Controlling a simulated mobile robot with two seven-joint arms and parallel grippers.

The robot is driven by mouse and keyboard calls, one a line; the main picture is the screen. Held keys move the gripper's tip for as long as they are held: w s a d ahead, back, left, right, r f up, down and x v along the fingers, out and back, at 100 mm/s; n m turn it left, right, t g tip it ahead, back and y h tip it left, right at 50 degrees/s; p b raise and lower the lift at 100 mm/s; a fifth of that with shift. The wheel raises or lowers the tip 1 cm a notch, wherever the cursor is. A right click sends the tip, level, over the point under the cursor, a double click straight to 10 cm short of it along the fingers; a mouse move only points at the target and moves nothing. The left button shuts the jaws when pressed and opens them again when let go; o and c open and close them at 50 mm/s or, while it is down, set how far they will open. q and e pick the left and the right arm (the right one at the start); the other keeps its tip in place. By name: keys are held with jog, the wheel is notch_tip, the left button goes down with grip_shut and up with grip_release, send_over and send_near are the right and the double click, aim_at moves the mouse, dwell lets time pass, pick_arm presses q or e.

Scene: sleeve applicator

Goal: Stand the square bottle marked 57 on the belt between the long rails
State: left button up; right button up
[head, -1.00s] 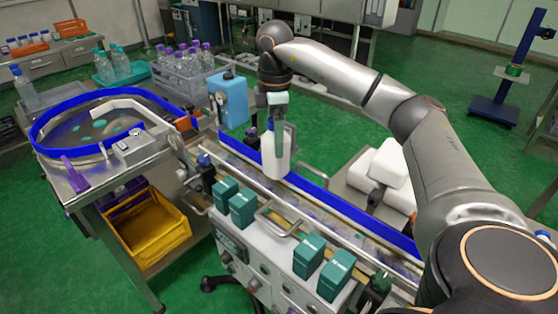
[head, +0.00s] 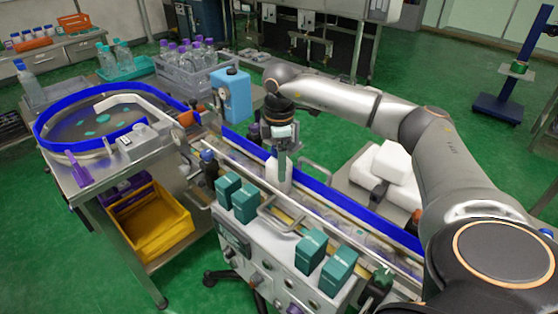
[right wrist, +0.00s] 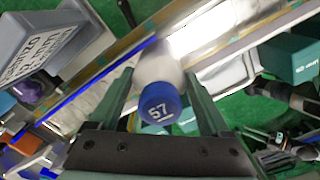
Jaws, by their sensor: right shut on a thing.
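My right gripper (head: 282,147) is shut on the square bottle (head: 277,176), a white bottle held upright over the conveyor. In the right wrist view its blue cap (right wrist: 160,106) reads 57, and it stands between the two dark green fingers of the gripper (right wrist: 158,85). The belt (head: 345,238) runs between the long blue rail (head: 335,199) behind and a metal rail (head: 318,228) in front. The bottle's lower end is in the gap between the rails. I cannot tell whether its base touches the belt. My left gripper is not in view.
Teal boxes (head: 245,203) stand along the machine's front ledge, near a loop handle (head: 278,215). A round blue-rimmed table (head: 50,110) is at left. White containers (head: 385,165) sit behind the conveyor.

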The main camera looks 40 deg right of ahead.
jog(key=o, duration=1.6)
notch_tip(320, 180, up, 12)
jog(key=shift+r, duration=0.15)
